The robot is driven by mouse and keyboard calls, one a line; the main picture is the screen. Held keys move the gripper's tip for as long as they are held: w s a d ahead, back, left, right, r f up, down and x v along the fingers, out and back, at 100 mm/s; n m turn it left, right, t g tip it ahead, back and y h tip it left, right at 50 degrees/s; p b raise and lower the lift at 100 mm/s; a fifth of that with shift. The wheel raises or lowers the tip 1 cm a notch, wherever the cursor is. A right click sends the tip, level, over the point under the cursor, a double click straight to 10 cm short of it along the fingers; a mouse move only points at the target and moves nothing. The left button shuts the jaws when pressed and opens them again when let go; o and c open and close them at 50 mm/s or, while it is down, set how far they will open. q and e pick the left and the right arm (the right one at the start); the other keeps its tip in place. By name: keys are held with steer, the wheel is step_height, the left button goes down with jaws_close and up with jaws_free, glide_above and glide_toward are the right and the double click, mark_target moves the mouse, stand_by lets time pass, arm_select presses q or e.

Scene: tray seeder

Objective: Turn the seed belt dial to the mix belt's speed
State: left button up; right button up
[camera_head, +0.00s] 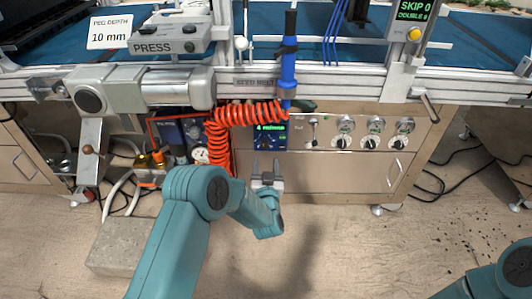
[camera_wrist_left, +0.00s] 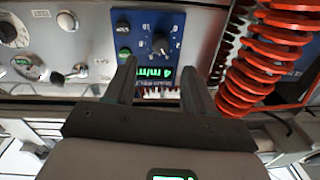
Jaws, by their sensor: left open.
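A blue control panel (camera_head: 270,138) is on the front of the grey cabinet, below the machine's rail. Its green display reads about 4 m/min. The panel's name label is too small to read. My left gripper (camera_head: 267,165) is open and empty, just below the panel; in the wrist view its fingertips (camera_wrist_left: 158,68) flank the display, apart from the dial. My right gripper is out of view.
A coiled orange hose (camera_head: 226,130) hangs left of the panel, close to my left gripper. A concrete block (camera_head: 118,245) lies on the floor.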

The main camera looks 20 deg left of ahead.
mark_target(265, 147)
arm_select(q)
steer(key=b+x, duration=0.1)
steer(key=x, duration=0.5)
steer(key=shift+a+f+b, duration=0.15)
steer(key=shift+f+b, duration=0.05)
steer(key=shift+b, duration=0.15)
steer(key=shift+w+a+r, duration=0.15)
steer(key=shift+w, duration=0.4)
jaws_close()
